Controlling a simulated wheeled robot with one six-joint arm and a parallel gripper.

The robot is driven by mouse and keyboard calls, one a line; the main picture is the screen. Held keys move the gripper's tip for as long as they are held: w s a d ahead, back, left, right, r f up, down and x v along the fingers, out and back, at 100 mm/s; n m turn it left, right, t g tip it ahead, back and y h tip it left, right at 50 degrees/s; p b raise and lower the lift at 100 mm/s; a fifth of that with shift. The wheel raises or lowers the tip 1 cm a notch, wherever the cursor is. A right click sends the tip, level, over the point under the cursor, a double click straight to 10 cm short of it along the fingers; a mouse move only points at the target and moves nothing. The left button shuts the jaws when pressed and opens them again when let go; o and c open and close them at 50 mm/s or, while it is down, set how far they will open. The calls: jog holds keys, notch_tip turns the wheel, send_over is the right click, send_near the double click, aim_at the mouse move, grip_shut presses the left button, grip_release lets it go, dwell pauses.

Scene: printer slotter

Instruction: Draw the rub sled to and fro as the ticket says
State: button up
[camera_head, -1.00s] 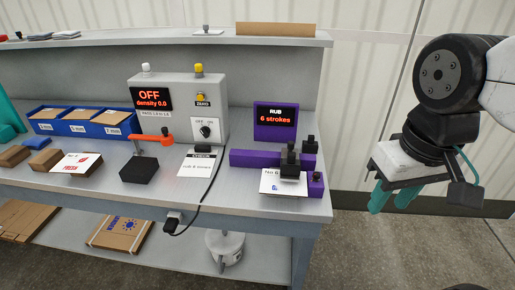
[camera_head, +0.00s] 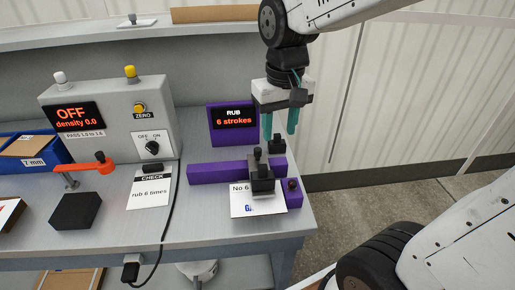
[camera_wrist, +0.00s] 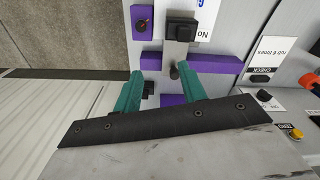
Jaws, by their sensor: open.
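The rub sled (camera_head: 262,182) is a dark block with an upright black knob. It sits at the purple bar (camera_head: 215,173), over a white card marked No 6 (camera_head: 245,208). The wrist view shows the sled (camera_wrist: 180,50) ahead of the fingers, its knob appearing between the teal tips. The ticket (camera_head: 149,190), headed CHECK, reads "rub 6 times". The purple display (camera_head: 232,136) reads "RUB 6 strokes". My gripper (camera_head: 280,130) points down, open and empty, above and behind the sled; in the wrist view its fingers (camera_wrist: 160,75) are apart.
A grey density box (camera_head: 100,120) showing OFF stands left, with a cable running down past the ticket. A black block (camera_head: 75,211) and an orange lever (camera_head: 85,168) lie in front of it. The bench's right edge is close.

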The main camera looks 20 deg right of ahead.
send_over(258, 149)
notch_tip(258, 149, down, 4)
jog(key=shift+s+f, duration=0.1)
jog(key=shift+f, duration=0.3)
notch_tip(258, 149, down, 7)
jog(key=shift+f, duration=0.2)
grip_shut()
